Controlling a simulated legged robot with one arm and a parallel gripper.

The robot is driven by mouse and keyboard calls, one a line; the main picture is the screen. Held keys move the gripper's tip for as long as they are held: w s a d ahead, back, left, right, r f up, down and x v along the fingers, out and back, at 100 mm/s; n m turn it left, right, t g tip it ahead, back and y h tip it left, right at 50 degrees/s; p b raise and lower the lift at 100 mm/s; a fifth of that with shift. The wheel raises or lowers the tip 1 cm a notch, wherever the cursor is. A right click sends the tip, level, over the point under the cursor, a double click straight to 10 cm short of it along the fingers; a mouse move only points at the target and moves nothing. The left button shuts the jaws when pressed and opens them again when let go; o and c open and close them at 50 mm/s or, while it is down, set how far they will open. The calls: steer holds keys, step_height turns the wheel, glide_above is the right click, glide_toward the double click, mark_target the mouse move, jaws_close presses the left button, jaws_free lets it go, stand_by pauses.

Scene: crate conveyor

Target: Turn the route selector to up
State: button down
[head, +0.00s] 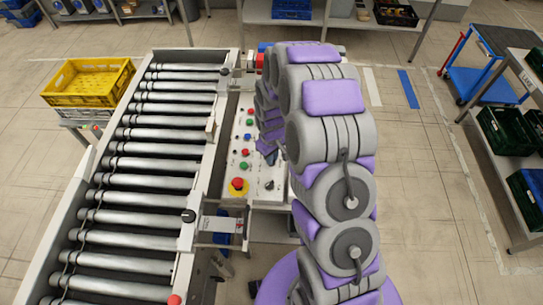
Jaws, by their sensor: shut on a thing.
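The control panel (249,130) is a pale upright-to-sloped plate beside the conveyor, with red, green and blue buttons in its left part. My gripper (266,151) is at the panel's right part, among the controls, mostly covered by my purple and grey arm. It is shut on a control there, which looks to be the route selector. That control and the fingertips are hidden, so I cannot tell which way the selector points. A small dark knob (268,185) shows below the gripper, apart from it.
A red emergency button (237,184) on a yellow base sits lower left on the panel. The roller conveyor (208,170) runs along the left. A yellow crate (88,82) stands beyond it.

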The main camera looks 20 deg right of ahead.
steer(key=shift+w, duration=0.15)
steer(key=c, duration=1.4)
jaws_free()
steer(key=shift+o, duration=1.1)
step_height(320, 180, up, 17)
steer(key=shift+p, duration=0.3)
steer(key=shift+a+r, duration=0.1)
steer(key=shift+r, duration=0.05)
